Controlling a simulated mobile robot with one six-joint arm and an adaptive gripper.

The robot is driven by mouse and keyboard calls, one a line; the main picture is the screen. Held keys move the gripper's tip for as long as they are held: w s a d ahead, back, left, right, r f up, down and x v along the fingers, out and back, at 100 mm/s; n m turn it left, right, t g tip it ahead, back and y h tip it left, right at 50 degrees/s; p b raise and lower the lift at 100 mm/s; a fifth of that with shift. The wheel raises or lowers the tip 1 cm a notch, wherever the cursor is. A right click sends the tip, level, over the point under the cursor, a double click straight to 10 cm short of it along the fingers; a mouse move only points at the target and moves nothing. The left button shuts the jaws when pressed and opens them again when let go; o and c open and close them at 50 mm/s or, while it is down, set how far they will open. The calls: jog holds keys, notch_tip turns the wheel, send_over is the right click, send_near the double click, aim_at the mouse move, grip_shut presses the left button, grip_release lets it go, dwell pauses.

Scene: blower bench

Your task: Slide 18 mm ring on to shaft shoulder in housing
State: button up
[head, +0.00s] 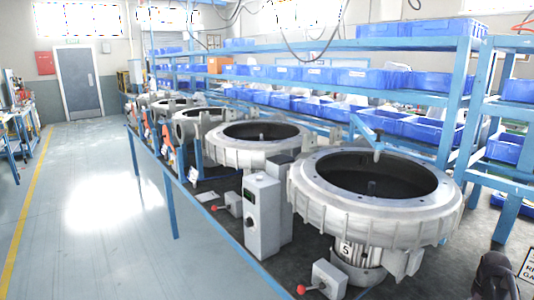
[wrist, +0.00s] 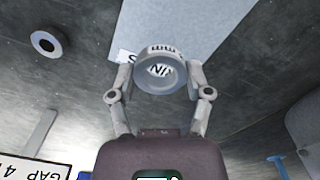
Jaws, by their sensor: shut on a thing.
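A pale grey ring (wrist: 143,78) is held between the two fingers of my gripper (wrist: 160,76) in the wrist view. The fingers press on its outside from left and right, and its bore faces the camera. Lettering with "mm" shows on its rim; the size number is not readable. In the head view a large round housing (head: 310,185) stands at the front right, marked 5 below. A short dark shaft (head: 371,187) stands up in its open middle. The shaft shoulder is too small to make out. The ring is not visible in the head view.
Another ring (wrist: 47,43) lies on the dark bench in the wrist view. A pale lettered sheet (wrist: 200,25) lies beyond the held ring. A grey control box (head: 262,215) and more housings (head: 258,140) line the bench. Blue shelving (head: 465,75) stands behind.

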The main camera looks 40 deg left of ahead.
notch_tip(320, 180, up, 8)
jog(key=p, duration=0.8)
jog(key=shift+s, duration=0.15)
